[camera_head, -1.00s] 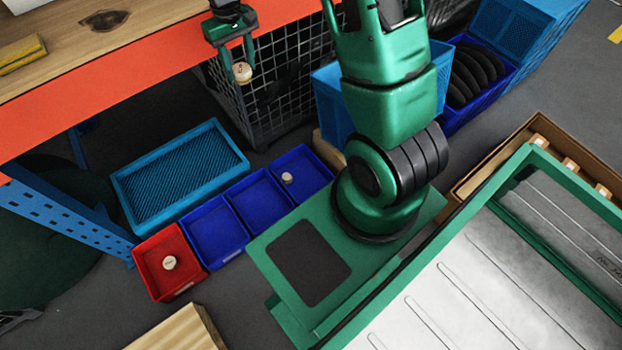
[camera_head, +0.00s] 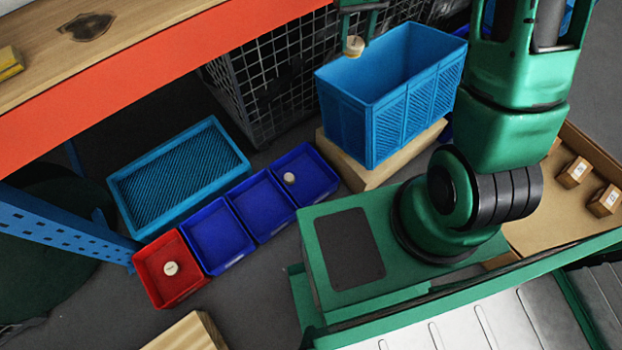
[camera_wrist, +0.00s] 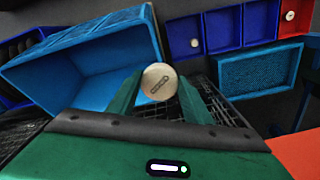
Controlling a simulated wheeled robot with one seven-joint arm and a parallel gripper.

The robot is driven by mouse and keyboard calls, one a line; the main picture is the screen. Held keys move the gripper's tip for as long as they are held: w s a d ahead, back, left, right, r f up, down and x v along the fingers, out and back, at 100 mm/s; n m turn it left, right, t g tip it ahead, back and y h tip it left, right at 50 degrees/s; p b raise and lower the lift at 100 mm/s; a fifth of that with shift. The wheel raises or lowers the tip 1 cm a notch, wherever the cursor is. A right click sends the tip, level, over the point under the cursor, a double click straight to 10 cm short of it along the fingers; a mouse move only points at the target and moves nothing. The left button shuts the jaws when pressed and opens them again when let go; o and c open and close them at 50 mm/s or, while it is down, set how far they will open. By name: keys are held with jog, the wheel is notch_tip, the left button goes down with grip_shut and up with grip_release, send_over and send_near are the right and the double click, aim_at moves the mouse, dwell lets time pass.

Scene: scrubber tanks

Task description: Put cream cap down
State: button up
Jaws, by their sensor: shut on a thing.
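My gripper (camera_head: 355,38) is shut on a cream cap (camera_head: 354,46) and holds it in the air, by the rim of the tall blue crate in the head view. In the wrist view the cream cap (camera_wrist: 159,80) sits between the two green fingers, its marked face toward the camera. Another cream cap (camera_head: 171,268) lies in the red bin (camera_head: 187,292) at the left end of a row of small bins. A further pale cap (camera_head: 289,178) lies in the rightmost dark blue bin (camera_head: 318,186). The two blue bins between, such as this one (camera_head: 213,235), look empty.
A tall blue crate (camera_head: 345,112) stands on a wooden block (camera_head: 345,168). A shallow blue tray (camera_head: 180,178) lies behind the bins. An orange-edged bench (camera_head: 150,85) crosses the upper left. A wire mesh cage (camera_head: 268,92) stands behind. A box with small cartons (camera_head: 545,220) is at right.

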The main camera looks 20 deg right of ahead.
jog(key=shift+d, duration=0.3)
jog(key=shift+s, duration=0.1)
